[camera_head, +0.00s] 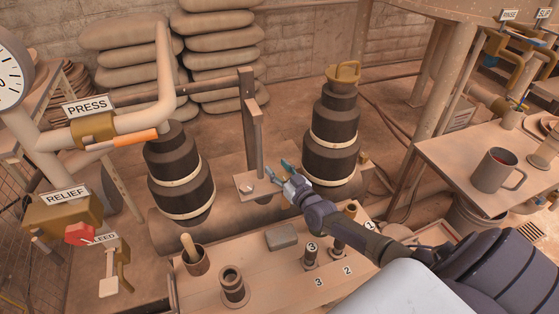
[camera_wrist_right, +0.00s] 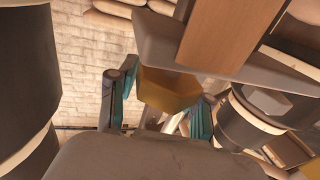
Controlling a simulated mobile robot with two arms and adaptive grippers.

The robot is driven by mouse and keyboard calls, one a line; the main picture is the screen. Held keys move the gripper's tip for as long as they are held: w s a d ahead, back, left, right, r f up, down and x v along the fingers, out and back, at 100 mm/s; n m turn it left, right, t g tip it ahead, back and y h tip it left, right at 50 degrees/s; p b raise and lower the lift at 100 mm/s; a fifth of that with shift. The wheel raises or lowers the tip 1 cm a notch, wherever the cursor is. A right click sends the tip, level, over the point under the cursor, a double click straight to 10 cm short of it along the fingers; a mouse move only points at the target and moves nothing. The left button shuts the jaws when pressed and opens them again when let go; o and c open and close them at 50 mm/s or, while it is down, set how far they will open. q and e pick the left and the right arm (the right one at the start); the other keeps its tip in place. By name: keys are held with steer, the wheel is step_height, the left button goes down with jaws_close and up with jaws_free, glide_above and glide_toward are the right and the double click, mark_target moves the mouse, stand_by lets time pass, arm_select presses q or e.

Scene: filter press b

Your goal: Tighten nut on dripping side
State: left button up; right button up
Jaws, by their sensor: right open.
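A brass hexagonal part (camera_wrist_right: 168,90), seemingly the nut, shows in the right wrist view under a grey plate. It lies between and beyond my right fingers; contact cannot be told. My right gripper (camera_head: 286,168) is open, with teal fingertips, between two dark banded stacks, near the right stack (camera_head: 333,130) and right of a small plate on a post. Its fingers also show in the wrist view (camera_wrist_right: 162,112). The left stack (camera_head: 180,175) stands further left. I cannot make out the nut in the head view, nor any drip. My left gripper is out of view.
The post (camera_head: 248,110) with its small plate (camera_head: 270,190) stands between the stacks. A front bench (camera_head: 275,285) holds a cup, sockets and a grey block. PRESS pipework (camera_head: 130,125) is at left. A table with a mug (camera_head: 496,170) is at right.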

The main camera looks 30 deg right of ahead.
step_height(320, 180, up, 9)
steer(key=shift+f, duration=0.15)
steer(key=shift+s, duration=0.1)
stand_by(0.5)
